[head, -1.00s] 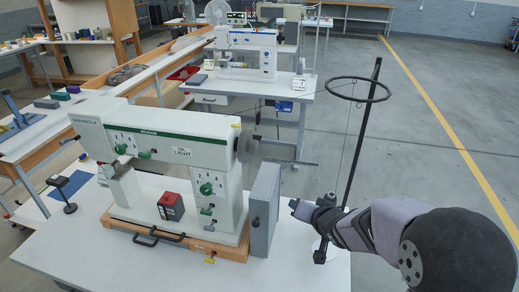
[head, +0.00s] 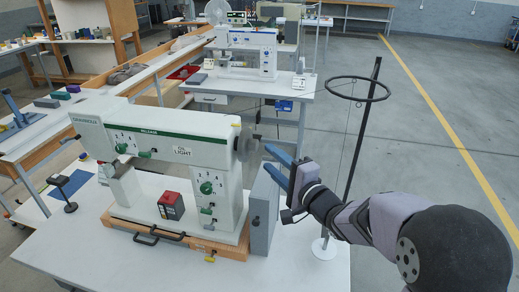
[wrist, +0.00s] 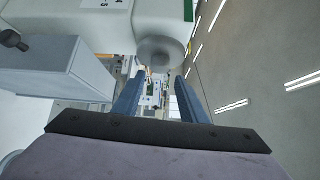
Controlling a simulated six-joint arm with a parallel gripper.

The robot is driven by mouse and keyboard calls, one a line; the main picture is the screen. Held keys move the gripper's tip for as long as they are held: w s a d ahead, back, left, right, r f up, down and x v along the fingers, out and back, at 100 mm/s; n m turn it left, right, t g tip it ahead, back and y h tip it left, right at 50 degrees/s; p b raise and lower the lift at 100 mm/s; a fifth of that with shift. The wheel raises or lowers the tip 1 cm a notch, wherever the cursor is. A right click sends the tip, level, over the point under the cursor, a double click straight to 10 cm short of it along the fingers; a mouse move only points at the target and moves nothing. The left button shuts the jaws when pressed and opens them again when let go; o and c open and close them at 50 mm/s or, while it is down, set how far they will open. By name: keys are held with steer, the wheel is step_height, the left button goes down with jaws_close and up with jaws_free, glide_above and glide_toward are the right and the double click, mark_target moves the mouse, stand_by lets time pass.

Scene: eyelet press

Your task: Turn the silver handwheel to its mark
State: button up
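The silver handwheel (head: 242,144) is a round disc on the right end of the white and green machine (head: 160,133). A small dark knob shows at its right edge in the head view. In the wrist view the handwheel (wrist: 160,52) is a grey disc just above and beyond my fingertips. My gripper (head: 267,157) is open and empty, its two blue fingers pointing left toward the wheel from the right and slightly below. In the wrist view the fingers of my gripper (wrist: 159,76) are apart with nothing between them. I cannot make out the mark.
A grey box (head: 263,212) stands upright at the machine's right side, just below my fingers. A dark pole with a ring (head: 360,90) rises behind my arm. A red and black block (head: 171,205) sits by the machine. The white tabletop is clear in front.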

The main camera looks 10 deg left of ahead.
mark_target(257, 147)
steer(key=shift+p+x, duration=1.3)
steer(key=shift+x, duration=2.15)
steer(key=c, duration=0.8)
